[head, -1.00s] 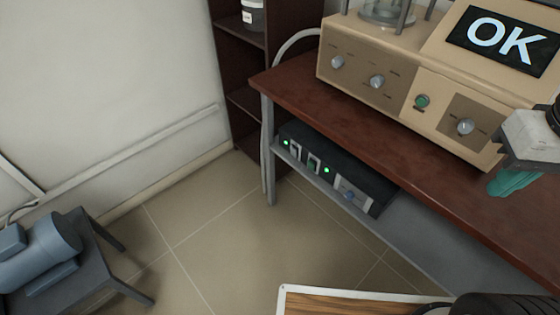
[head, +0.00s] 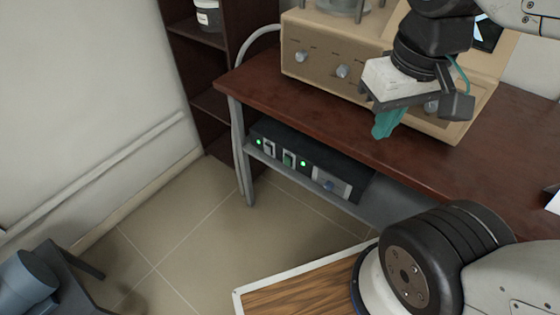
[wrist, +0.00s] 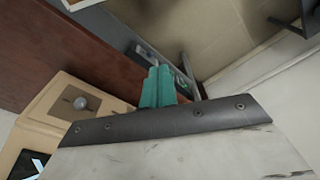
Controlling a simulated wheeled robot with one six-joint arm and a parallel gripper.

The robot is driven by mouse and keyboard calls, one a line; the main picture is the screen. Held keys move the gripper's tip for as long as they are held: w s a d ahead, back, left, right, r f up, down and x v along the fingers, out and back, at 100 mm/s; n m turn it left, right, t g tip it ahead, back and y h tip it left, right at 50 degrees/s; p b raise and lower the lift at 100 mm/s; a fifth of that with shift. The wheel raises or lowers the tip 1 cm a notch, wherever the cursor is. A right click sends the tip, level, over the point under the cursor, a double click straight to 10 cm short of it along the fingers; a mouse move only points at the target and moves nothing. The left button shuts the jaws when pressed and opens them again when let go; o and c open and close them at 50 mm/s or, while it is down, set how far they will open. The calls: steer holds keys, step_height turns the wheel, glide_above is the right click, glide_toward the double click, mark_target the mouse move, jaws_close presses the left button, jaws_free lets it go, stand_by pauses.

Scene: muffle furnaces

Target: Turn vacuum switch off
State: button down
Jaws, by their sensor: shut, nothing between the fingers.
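A black control box (head: 318,152) sits on the shelf under the table. Its front has a left switch (head: 269,148), a second, greenish switch (head: 289,158), two lit green lamps and a blue knob (head: 328,186). I cannot read which switch is for vacuum. My gripper (head: 385,125) hangs in front of the beige device, above and to the right of the box, apart from it. Its teal fingers are together and empty, pointing down. In the wrist view the fingers (wrist: 158,88) cover part of the box front.
The beige furnace unit (head: 318,75) with knobs stands on the brown table (head: 240,82), partly behind my arm. The table edge overhangs the shelf. A table leg (head: 247,180) stands left of the box. Dark shelving is at the back left. Floor before the box is clear.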

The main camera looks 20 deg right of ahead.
steer(key=w+a+f+n+g+h, duration=0.1)
steer(key=w+f+n+g+h, duration=0.35)
steer(key=w+f, duration=1.65)
steer(key=w+a+f+n+t, duration=0.1)
steer(key=w+a+f+t, duration=0.2)
steer(key=f, duration=0.7)
steer(key=w+a+f+n+t, duration=0.1)
steer(key=w+a+f+t, duration=0.2)
steer(key=w+a+f, duration=0.2)
steer(key=w+f, duration=0.3)
steer(key=f, duration=0.2)
steer(key=shift+w+a, duration=0.3)
steer(key=shift+a, duration=0.1)
steer(key=shift+f, duration=0.1)
